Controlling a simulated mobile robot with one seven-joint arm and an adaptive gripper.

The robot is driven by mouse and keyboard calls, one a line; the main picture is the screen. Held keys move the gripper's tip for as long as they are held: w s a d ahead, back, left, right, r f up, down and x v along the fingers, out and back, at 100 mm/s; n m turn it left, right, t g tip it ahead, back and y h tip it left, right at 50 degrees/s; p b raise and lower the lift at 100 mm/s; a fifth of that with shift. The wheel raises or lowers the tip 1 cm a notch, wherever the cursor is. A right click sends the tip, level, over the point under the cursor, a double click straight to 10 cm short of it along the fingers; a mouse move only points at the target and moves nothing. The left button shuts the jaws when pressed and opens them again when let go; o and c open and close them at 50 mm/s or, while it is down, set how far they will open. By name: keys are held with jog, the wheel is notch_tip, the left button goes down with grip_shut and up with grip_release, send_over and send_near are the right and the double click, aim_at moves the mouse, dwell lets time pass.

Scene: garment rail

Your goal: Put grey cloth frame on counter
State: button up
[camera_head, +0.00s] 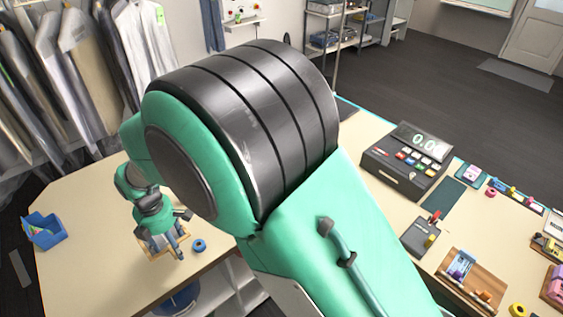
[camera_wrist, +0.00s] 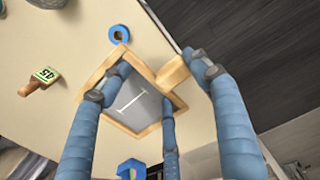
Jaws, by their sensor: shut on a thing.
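The grey cloth frame (camera_wrist: 146,107), a pale wooden border around grey cloth with a white mark, is between my fingers in the wrist view. My gripper (camera_wrist: 158,74) is shut on it. A pale wooden piece (camera_wrist: 173,72) shows beside a fingertip; I cannot tell whether it belongs to the frame. In the head view the frame (camera_head: 151,250) shows partly under my gripper (camera_head: 168,240), low over the left part of the counter (camera_head: 88,235), near its front edge. I cannot tell whether it touches the counter. My arm hides the middle of the counter.
A blue tape roll (camera_head: 199,245) lies right of the frame. A blue bin (camera_head: 44,231) stands at the far left. A wooden stamp-like object (camera_wrist: 40,82) lies near the frame. The right counter holds a register (camera_head: 407,160) and several small items. Garments (camera_head: 75,70) hang behind.

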jog(key=w+d+m+p, duration=0.1)
jog(key=w+d+m, duration=0.4)
jog(key=w+d, duration=1.6)
jog(key=w+d+m+p, duration=0.15)
jog(key=w+d, duration=0.25)
jog(key=d, duration=1.2)
jog(key=w+d+m, duration=0.3)
jog(key=w+d, duration=0.1)
jog(key=d, duration=1.1)
jog(key=s+d+m+p, duration=0.1)
jog(key=s+d+m, duration=0.1)
jog(key=d, duration=1.2)
jog(key=s+d+m, duration=0.1)
jog(key=d+m, duration=0.2)
jog(key=d, duration=1.1)
jog(key=s+d+m+p, duration=0.1)
jog(key=s+d, duration=0.3)
jog(key=d, duration=0.4)
jog(key=s+d+m, duration=0.2)
jog(key=s+d, duration=0.3)
jog(key=d, duration=0.2)
jog(key=s+d+m+p, duration=0.1)
jog(key=s+d, duration=0.3)
jog(key=d, duration=0.4)
jog(key=f, duration=1)
jog(key=shift+s+d, duration=0.25)
jog(key=shift+f, duration=0.45)
